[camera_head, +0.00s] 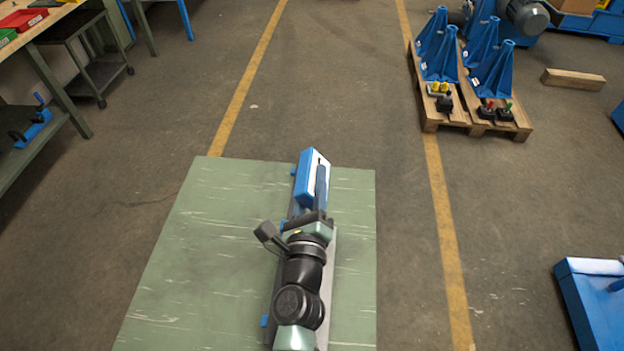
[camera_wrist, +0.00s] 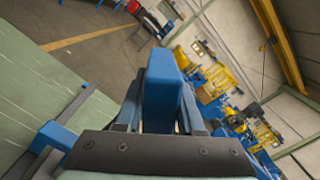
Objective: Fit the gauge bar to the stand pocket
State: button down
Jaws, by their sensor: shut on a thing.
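My gripper (camera_head: 316,196) is above the green mat, pointing to the far side. In the wrist view my gripper (camera_wrist: 160,118) is shut on a blue block, which I take to be the gauge bar (camera_wrist: 162,85), standing out between the two fingers. In the head view a blue block with a pale face, apparently the same bar (camera_head: 308,176), shows beside a dark finger. A blue fitting (camera_wrist: 52,136) on a dark rail lies left of the fingers in the wrist view. I cannot make out the stand pocket; my arm covers much of that area.
The green mat (camera_head: 205,235) is bare on its left. A pallet (camera_head: 430,120) with blue brackets stands at the far right, with a wooden beam (camera_head: 573,78) beyond it. A workbench (camera_head: 40,60) and cart (camera_head: 95,70) stand at the left. A blue frame (camera_head: 592,300) is at lower right.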

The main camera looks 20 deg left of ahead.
jog(key=shift+w+f+b, duration=0.1)
jog(key=shift+f+b, duration=0.5)
jog(key=shift+b, duration=0.3)
jog(key=shift+c, duration=2.4)
grip_release()
jog(key=shift+o, duration=0.2)
jog(key=shift+s+f, duration=0.2)
jog(key=shift+f, duration=0.4)
jog(key=b+v, duration=0.4)
jog(key=v, duration=0.8)
jog(key=shift+s+d+r, duration=0.15)
jog(key=shift+s+r, duration=0.15)
jog(key=shift+s, duration=0.1)
